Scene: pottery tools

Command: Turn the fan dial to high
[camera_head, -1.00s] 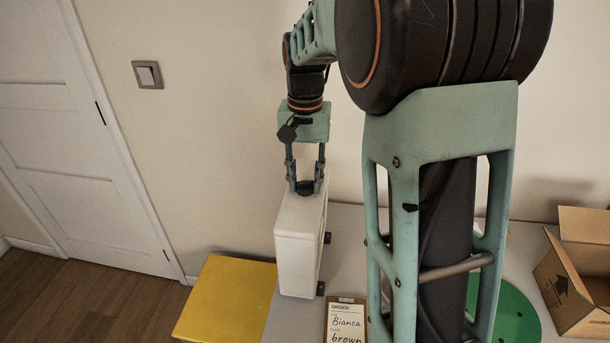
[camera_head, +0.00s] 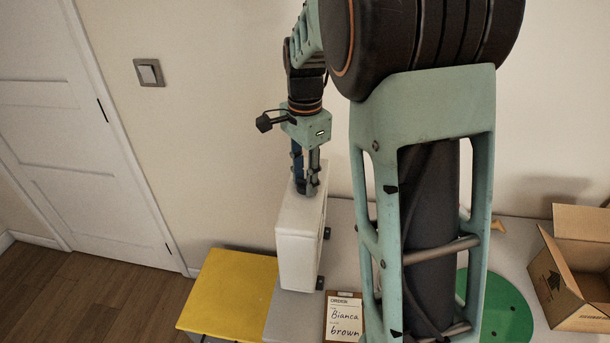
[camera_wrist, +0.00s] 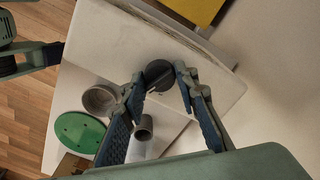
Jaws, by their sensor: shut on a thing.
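The fan unit is a white upright box (camera_head: 297,248) on the grey table, below my gripper in the head view. Its pale top face (camera_wrist: 110,40) fills the upper part of the wrist view. A dark round dial (camera_wrist: 158,72) sits on that face near one edge. My gripper (camera_head: 306,188) points down onto the top of the box, its fingers closed around the dial. In the wrist view the two fingertips (camera_wrist: 161,79) press on opposite sides of the dial. I cannot make out any setting marks or the dial's pointer.
A yellow panel (camera_head: 228,290) lies left of the box. An order clipboard (camera_head: 343,318) reading "Bianca" and "brown" lies to its right. A green disc (camera_head: 505,310) and an open cardboard box (camera_head: 575,280) are further right. The wrist view shows a grey cup (camera_wrist: 144,127) and a round bowl (camera_wrist: 98,98).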

